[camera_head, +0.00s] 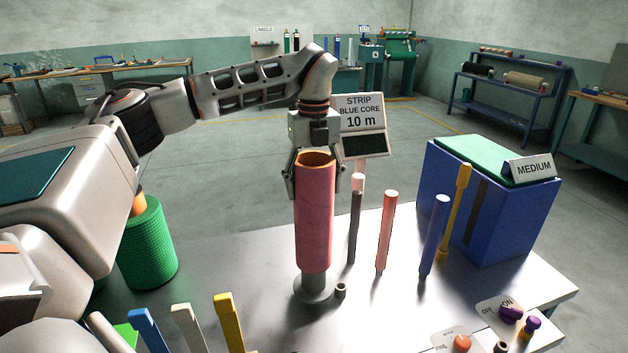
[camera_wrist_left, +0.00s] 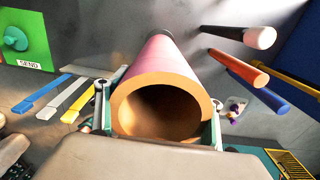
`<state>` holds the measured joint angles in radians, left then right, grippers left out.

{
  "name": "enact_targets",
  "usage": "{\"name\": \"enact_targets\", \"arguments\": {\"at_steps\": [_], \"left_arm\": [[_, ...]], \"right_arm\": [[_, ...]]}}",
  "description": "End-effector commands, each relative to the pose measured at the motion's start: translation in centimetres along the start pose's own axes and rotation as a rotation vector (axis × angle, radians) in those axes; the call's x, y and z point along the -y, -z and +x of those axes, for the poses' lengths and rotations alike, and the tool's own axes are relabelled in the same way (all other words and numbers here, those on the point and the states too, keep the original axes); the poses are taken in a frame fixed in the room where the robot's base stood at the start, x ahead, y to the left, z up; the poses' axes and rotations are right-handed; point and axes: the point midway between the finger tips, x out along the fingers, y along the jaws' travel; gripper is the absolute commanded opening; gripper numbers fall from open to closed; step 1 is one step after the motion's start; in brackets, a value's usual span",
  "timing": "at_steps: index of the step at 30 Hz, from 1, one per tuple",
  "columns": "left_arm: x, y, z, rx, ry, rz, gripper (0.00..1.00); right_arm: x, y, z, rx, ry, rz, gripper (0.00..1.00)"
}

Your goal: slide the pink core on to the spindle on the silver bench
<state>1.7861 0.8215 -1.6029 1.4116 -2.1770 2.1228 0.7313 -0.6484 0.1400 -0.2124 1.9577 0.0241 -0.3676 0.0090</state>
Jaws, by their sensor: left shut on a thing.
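The pink core (camera_head: 315,215) is an upright tube with an orange-brown inside, over the silver bench (camera_head: 230,265). My left gripper (camera_head: 315,182) is shut on its upper part, with a finger on each side. The core's lower end is right above a round grey base (camera_head: 314,290) on the bench. The spindle itself is hidden; I cannot tell how far the core is around it. In the left wrist view the core (camera_wrist_left: 160,70) shows its open, dark end between the fingers of the left gripper (camera_wrist_left: 160,115). My right gripper is not in view.
Several upright rods, including an orange one (camera_head: 387,232) and a blue one (camera_head: 435,237), stand right of the core. A blue box (camera_head: 500,215) marked MEDIUM stands behind them. A sign (camera_head: 360,125) reads "STRIP BLUE CORE 10 m". A green roll (camera_head: 147,245) is at left; coloured strips stand in front.

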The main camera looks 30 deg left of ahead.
Motion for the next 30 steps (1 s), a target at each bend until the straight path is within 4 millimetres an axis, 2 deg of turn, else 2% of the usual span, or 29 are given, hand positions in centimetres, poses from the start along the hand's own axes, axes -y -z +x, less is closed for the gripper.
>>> {"name": "enact_targets", "arguments": {"at_steps": [30], "left_arm": [[0.0,0.0,6.8,0.001,0.002,0.000,0.11]], "right_arm": [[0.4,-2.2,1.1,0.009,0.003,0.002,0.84]]}}
